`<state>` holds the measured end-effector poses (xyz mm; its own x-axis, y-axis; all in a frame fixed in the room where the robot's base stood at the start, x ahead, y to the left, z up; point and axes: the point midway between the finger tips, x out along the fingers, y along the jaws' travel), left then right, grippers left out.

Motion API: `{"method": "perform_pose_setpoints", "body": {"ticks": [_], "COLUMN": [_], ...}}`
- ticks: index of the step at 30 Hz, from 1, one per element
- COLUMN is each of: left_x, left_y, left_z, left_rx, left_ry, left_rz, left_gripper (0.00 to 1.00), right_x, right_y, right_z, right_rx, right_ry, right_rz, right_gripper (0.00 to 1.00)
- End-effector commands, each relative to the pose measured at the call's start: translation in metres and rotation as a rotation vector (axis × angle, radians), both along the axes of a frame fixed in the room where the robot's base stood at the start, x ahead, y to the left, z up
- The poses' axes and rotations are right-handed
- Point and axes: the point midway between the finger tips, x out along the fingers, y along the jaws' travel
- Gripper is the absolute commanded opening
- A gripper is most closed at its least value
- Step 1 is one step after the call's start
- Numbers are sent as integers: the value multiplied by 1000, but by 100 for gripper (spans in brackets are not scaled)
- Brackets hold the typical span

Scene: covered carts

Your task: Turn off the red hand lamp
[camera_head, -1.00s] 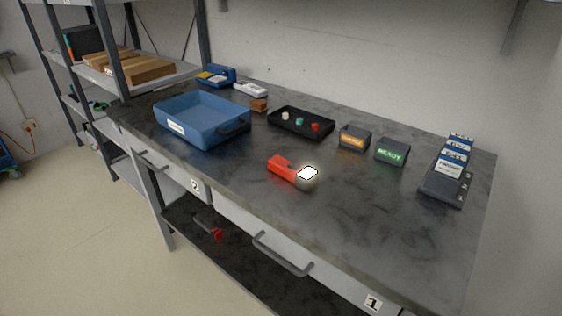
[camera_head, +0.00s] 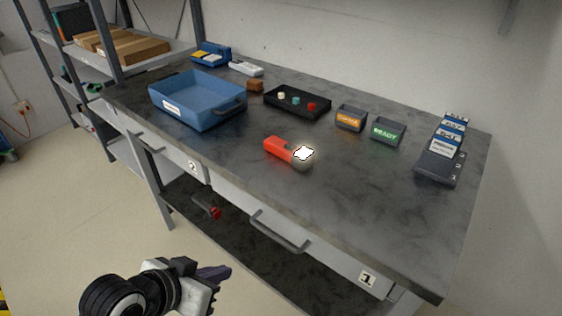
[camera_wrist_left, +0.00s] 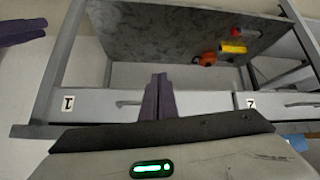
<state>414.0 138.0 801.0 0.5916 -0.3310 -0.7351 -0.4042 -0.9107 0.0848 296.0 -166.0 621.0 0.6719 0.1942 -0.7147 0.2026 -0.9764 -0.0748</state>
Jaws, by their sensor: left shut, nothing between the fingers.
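The red hand lamp (camera_head: 278,146) lies on the grey worktop near its front edge. Its head (camera_head: 303,153) at the right end glows bright white. My left gripper (camera_head: 222,273) is low in front of the bench, well apart from the lamp. In the left wrist view its dark purple fingers (camera_wrist_left: 157,97) are together with nothing between them, in front of the drawer fronts. The lamp's switch is too small to make out. Dark purple finger-like pieces at the wrist view's left edge look like my right gripper (camera_wrist_left: 20,30), cut off by the frame.
A blue bin (camera_head: 200,118), a black tray (camera_head: 295,110) with small coloured pieces, two labelled boxes (camera_head: 387,131) and a dark rack (camera_head: 437,167) stand around the lamp. Drawer handles (camera_head: 278,232) stick out in front.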

Motion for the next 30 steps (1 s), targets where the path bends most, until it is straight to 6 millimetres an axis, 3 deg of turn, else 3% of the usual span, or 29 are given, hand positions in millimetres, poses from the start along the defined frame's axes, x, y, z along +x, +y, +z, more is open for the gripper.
{"method": "perform_pose_setpoints", "body": {"ticks": [3, 9, 12, 15, 20, 30], "left_x": [53, 133, 157, 171, 178, 179], "left_y": [-22, -49, -52, -53, -53, -54], "left_z": [39, 128, 166, 190, 203, 203], "left_rx": [-74, -222, -279, -314, -336, -336], "left_ry": [-131, -345, -415, -456, -480, -478], "left_rz": [-71, -165, -184, -193, -196, -195], "left_gripper": [0, 0, 0, 0, 0, 0], "right_x": [1, 2, 2, 3, 3, 2], "right_y": [0, 0, 0, 1, 1, 1], "right_z": [1, 2, 3, 3, 4, 4], "right_rx": [0, 1, 1, 1, 1, 1], "right_ry": [-2, -6, -7, -9, -9, -9], "right_rz": [0, 0, 1, 1, 1, 3], "right_gripper": [31, 31, 31, 31, 31, 31]}}
